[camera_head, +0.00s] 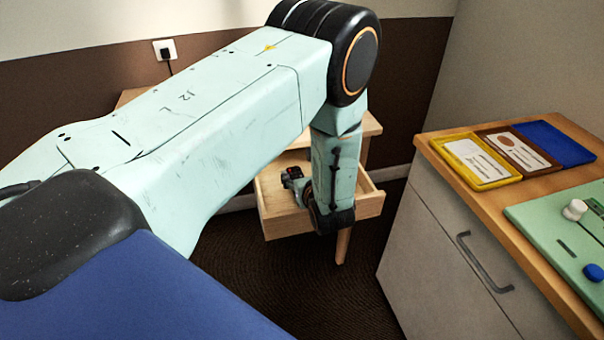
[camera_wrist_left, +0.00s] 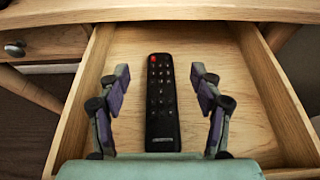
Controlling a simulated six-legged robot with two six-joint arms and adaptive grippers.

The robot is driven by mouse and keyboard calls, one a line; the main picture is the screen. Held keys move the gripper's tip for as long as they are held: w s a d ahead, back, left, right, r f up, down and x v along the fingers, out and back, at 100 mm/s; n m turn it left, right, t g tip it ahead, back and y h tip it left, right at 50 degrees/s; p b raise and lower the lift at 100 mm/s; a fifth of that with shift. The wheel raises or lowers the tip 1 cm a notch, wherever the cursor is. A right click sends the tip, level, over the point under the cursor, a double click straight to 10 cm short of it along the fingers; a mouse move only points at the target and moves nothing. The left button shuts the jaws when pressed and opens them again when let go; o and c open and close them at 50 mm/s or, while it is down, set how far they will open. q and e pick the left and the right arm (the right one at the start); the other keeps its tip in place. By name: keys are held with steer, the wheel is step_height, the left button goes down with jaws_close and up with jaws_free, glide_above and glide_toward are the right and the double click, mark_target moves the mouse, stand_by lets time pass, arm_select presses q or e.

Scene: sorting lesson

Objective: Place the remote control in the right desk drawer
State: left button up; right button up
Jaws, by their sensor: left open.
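The right desk drawer (camera_head: 285,225) is pulled open, an empty-looking wooden box apart from the remote. It also fills most of the left wrist view (camera_wrist_left: 219,48). The black remote control (camera_wrist_left: 162,112), with a red button at its far end, appears to lie on the drawer floor, pointing lengthwise into the drawer. My left gripper (camera_wrist_left: 160,76) is open, with its fingers on either side of the remote and visible gaps between. In the head view my left gripper (camera_head: 298,185) is down at the drawer, partly hidden by its own arm. My right gripper is not in view.
The wooden desk (camera_head: 369,124) is mostly hidden behind my left arm. A cabinet (camera_head: 440,235) at right bears yellow, brown and blue trays (camera_head: 556,142) and a green board (camera_head: 540,222).

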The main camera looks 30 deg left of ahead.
arm_select(q)
steer(key=shift+s+f, duration=0.3)
steer(key=shift+w+r+p, duration=0.15)
steer(key=shift+r+p, duration=0.5)
steer(key=shift+p, duration=0.1)
steer(key=p+v, duration=0.1)
steer(key=v, duration=0.8)
steer(key=shift+w+d+r+p, duration=0.1)
steer(key=shift+d+r+p, duration=0.1)
steer(key=shift+p, duration=0.15)
steer(key=p+v, duration=0.1)
steer(key=p, duration=0.3)
steer(key=shift+s+d+r, duration=0.15)
steer(key=shift+s+r, duration=0.1)
steer(key=shift+r, duration=0.05)
steer(key=shift+s+d+p, duration=0.25)
steer(key=shift+d+p, duration=0.05)
steer(key=shift+p, duration=0.8)
steer(key=shift+c, duration=0.2)
